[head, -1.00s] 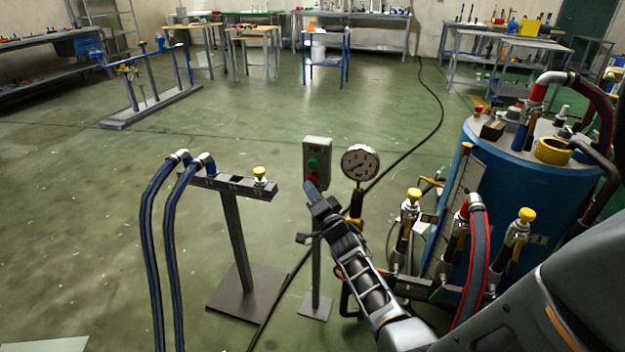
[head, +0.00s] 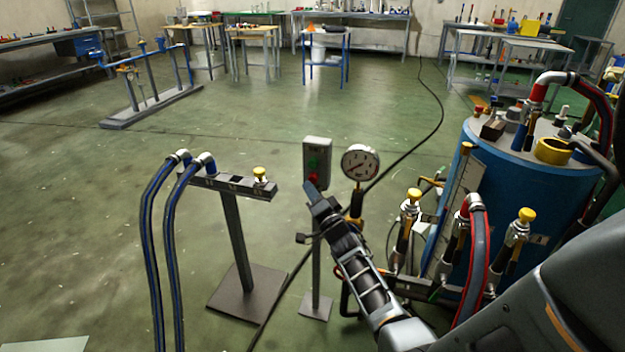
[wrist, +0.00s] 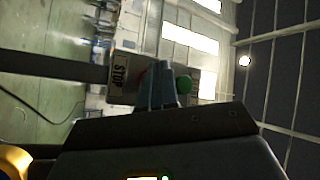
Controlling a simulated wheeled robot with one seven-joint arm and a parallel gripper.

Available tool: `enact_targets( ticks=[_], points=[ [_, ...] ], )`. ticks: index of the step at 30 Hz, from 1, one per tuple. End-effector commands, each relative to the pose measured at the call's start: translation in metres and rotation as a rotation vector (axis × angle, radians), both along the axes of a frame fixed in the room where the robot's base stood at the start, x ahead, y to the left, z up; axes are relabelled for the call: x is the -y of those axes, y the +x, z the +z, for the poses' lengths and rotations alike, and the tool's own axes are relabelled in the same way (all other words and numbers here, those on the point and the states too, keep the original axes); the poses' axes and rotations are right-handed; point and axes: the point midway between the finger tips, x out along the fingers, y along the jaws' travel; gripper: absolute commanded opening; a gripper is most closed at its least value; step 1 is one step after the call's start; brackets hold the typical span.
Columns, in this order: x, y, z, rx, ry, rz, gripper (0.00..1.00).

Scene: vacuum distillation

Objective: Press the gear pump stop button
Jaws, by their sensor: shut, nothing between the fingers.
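The pump's grey button box (head: 317,153) stands on a thin post. It has a green button (head: 314,163) above a red stop button (head: 313,179). My gripper (head: 312,188) is shut and empty, its tips at the red button in the head view; the fingers partly cover that button. In the wrist view the gripper (wrist: 160,72) points at the box face, beside the STOP label (wrist: 120,75). The green button (wrist: 184,84) is to the right of the fingers and only a red edge shows behind them. I cannot tell whether the tips touch the button.
A round gauge (head: 360,162) stands just right of the box. A blue tank (head: 530,180) with yellow-topped valves and hoses is to the right. A hose stand (head: 235,235) with blue hoses is to the left. Open green floor lies beyond.

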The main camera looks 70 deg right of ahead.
Motion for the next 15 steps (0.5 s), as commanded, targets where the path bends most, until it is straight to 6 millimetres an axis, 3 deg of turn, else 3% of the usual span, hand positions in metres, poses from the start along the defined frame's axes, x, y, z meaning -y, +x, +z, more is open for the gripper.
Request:
enact_targets(
  ticks=[15],
  points=[
    [0.0089, 0.0005, 0.0006, 0.000, -0.001, -0.001, 0.00]
  ],
)
